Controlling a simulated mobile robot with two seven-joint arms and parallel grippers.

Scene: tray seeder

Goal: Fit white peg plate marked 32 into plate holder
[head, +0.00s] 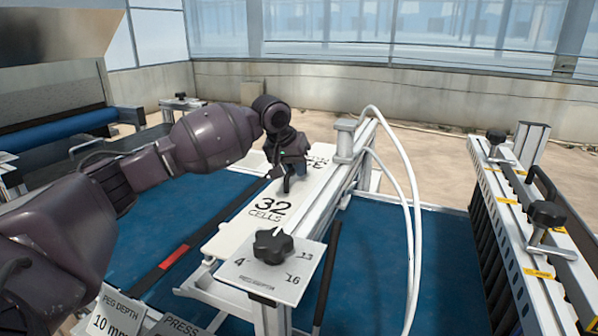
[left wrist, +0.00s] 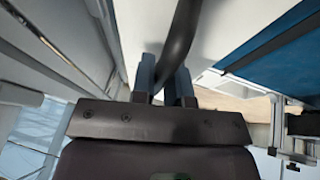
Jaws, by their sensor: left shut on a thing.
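The white peg plate marked 32 CELLS (head: 235,242) lies lengthwise along the pale metal frame in the middle of the head view. My left gripper (head: 288,180) is over the plate's far half. In the left wrist view my left gripper (left wrist: 164,88) is shut on the plate's dark curved handle (left wrist: 184,32). The arm and gripper cover part of the plate's lettering. The plate holder appears to be the metal frame (head: 338,186) under and beside the plate. I cannot tell whether the plate is seated in it or just above it. My right gripper is not in view.
A dial panel with a black knob (head: 272,245) stands at the plate's near end. White hoses (head: 415,220) arch to its right. A rack with black knobs (head: 545,215) stands at far right. The blue surface (head: 375,260) between is mostly clear. PEG DEPTH and PRESS signs (head: 118,312) stand at lower left.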

